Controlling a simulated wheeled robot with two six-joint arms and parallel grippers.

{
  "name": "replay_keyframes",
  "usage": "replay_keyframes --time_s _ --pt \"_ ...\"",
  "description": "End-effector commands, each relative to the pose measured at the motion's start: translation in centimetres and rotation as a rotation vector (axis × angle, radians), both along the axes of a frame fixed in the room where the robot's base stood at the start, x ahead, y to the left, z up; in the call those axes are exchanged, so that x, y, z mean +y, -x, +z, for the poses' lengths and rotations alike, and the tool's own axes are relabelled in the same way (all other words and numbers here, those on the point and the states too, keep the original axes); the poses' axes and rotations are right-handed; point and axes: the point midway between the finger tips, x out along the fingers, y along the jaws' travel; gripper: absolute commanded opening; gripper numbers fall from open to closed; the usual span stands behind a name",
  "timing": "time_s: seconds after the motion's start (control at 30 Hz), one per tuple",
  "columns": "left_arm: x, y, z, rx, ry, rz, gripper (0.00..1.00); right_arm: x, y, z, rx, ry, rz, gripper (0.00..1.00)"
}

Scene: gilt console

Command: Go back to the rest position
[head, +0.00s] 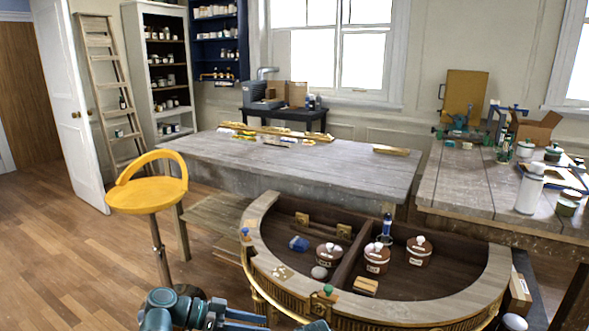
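The gilt half-round console (262,228) stands at the front centre, with a pale wooden rim and an open dark inside split by a divider. In it are two brown lidded jars, the left one (377,258) and the right one (419,251), and a third brown jar (328,254). A blue-capped bottle (387,227), a blue block (299,243), a grey round stone (319,272) and a wooden block (366,286) are also inside. Part of my teal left arm shows at the bottom edge, in front of the console; its gripper is cut off or unclear. My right gripper is not visible.
A yellow stool (148,194) stands left of the console. A long grey table (270,160) is behind it. Wooden floor (60,250) is clear at the left.

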Motion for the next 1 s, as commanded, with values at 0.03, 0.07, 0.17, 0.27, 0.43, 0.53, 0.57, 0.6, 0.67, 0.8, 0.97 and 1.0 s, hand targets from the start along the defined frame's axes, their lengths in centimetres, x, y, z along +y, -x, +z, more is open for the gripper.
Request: replay_keyframes --time_s 0.03,0.07,0.17,0.27,0.43,0.53,0.57,0.6,0.67,0.8,0.97,1.0 --pt "-1.1 0.7 0.7 0.053 -0.044 -0.009 0.62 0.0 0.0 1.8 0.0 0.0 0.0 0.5" --pt "-1.6 1.1 0.6 0.09 -0.075 -0.01 0.62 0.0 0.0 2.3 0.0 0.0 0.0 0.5" --pt "-3.4 2.7 0.3 0.228 -0.206 -0.005 0.62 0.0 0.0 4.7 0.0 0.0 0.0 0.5" --pt "-4.9 4.9 0.3 0.381 -0.389 0.029 0.62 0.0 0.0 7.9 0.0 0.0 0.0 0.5" --pt "-5.5 8.5 1.1 0.577 -0.763 0.194 0.62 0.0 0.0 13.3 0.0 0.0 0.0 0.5" --pt "-4.9 9.8 2.2 0.616 -0.943 0.33 0.62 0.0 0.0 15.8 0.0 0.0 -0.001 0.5" --pt "-4.7 10.0 2.6 0.62 -0.987 0.371 0.62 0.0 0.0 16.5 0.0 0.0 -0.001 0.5" --pt "-4.4 10.3 3.1 0.619 -1.038 0.423 0.62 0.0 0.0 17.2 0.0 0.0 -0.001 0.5" --pt "-4.0 10.5 3.8 0.612 -1.099 0.495 0.62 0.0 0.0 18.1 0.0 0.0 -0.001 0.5" --pt "-3.3 10.7 4.9 0.589 -1.18 0.613 0.62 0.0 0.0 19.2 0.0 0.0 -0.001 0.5" --pt "-3.0 10.6 5.1 0.577 -1.206 0.661 0.62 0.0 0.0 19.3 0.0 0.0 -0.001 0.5" --pt "-3.0 10.6 5.0 0.577 -1.206 0.662 0.62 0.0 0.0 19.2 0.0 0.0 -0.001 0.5"
